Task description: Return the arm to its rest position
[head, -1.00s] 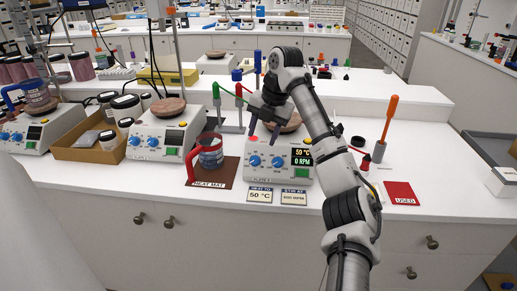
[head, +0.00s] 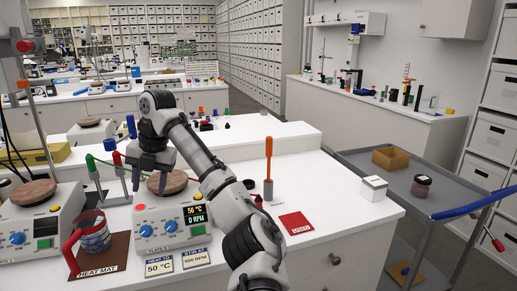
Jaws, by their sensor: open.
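My arm (head: 207,165) reaches up from the lower middle and bends over the bench in the head view. My gripper (head: 148,182) points down near the wooden-topped hot plate (head: 171,214), and its dark fingers are apart with nothing seen between them. The plate's display reads 56 °C and 0 RPM.
Red and green clamps on stands (head: 104,160) are close to the gripper's left. An orange-handled tool (head: 268,165) stands upright right of the arm. A red card (head: 295,223) and white box (head: 374,188) lie further right. A grey cart (head: 345,160) adjoins the bench.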

